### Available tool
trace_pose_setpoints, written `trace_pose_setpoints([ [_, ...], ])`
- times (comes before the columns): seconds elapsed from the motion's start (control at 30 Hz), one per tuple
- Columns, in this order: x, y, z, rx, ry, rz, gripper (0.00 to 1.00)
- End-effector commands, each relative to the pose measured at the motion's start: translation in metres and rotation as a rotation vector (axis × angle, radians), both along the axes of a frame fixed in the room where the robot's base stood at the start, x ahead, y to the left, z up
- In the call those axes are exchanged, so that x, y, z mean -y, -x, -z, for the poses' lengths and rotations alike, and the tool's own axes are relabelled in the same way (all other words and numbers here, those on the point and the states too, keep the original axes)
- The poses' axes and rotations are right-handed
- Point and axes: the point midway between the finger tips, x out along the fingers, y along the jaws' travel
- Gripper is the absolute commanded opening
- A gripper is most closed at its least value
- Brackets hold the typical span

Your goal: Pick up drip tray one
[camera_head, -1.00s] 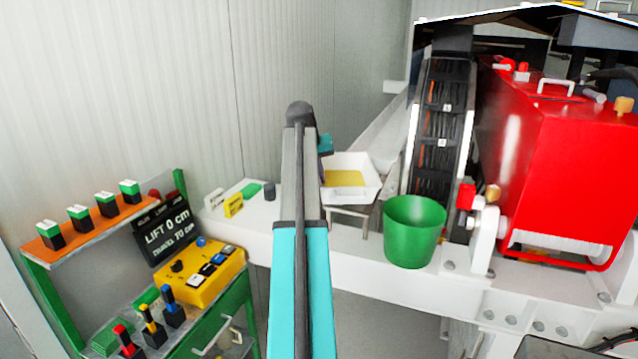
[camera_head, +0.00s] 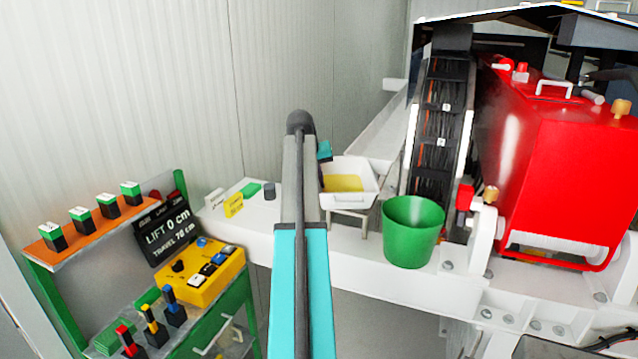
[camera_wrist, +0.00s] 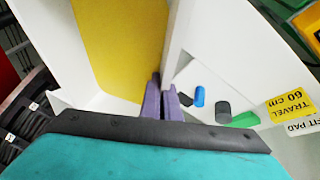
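The drip tray (camera_head: 366,188) is a white, open tray with yellow liquid in it, over a small stand on the white beam in the head view. In the wrist view the tray (camera_wrist: 75,72) fills the upper left, with its yellow contents large. My gripper (camera_wrist: 161,98) has two purple fingers close together, one on each side of the tray's wall, and looks shut on it. In the head view my arm hides the gripper and the tray's left end. No number shows on the tray.
A green bucket (camera_head: 413,232) stands just right of the tray. The red pump housing (camera_head: 560,160) and a black cable chain (camera_head: 440,130) are further right. A yellow control box (camera_head: 205,272) and lever rack are at left. Small blocks and a yellow label (camera_head: 234,206) lie left of my arm.

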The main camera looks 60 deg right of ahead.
Motion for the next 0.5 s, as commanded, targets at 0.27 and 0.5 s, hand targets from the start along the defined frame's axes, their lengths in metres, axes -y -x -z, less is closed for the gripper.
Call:
trace_pose_setpoints([
  [0.27,0.0,0.0,0.013,0.0,0.001,0.0,0.0],
  [0.5,0.0,0.0,0.013,0.0,0.002,0.0,0.0],
])
